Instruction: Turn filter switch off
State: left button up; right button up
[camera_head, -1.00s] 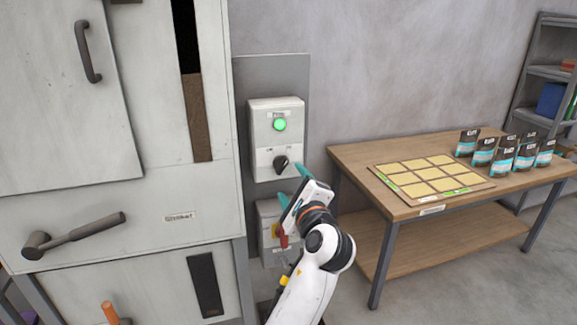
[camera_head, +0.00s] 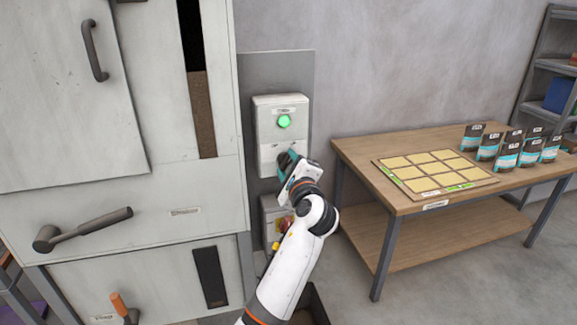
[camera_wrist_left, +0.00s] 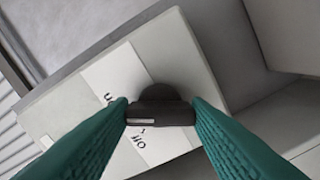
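The filter switch is a black rotary knob (camera_wrist_left: 160,105) on the front of a pale control box (camera_head: 281,106), below a lit green lamp (camera_head: 284,121). In the left wrist view, printed labels show beside the knob, partly covered. My left gripper (camera_head: 287,162) is at the knob, with its teal fingers (camera_wrist_left: 160,112) on either side. The fingers appear to touch the knob at both sides, so the gripper looks shut on it. In the head view the gripper hides most of the knob. My right gripper is not in view.
A lower box with a red and yellow control (camera_head: 282,224) sits beneath, partly behind my arm. A large pale machine cabinet (camera_head: 170,190) with a long handle (camera_head: 85,231) stands left. A wooden table (camera_head: 400,205) with a gridded board (camera_head: 435,174) and several pouches (camera_head: 508,152) stands right.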

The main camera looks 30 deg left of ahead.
pick_arm(q)
jog(key=shift+c, duration=1.3)
jog(key=shift+f+n, duration=0.1)
jog(key=shift+n, duration=0.2)
jog(key=n+b, duration=0.2)
jog(key=n, duration=0.1)
jog(key=shift+f+n, duration=0.1)
jog(key=shift+n, duration=0.2)
jog(key=n+b, duration=0.3)
jog(key=n, duration=0.1)
jog(key=shift+n+b, duration=0.9)
jog(key=shift+n, duration=0.9)
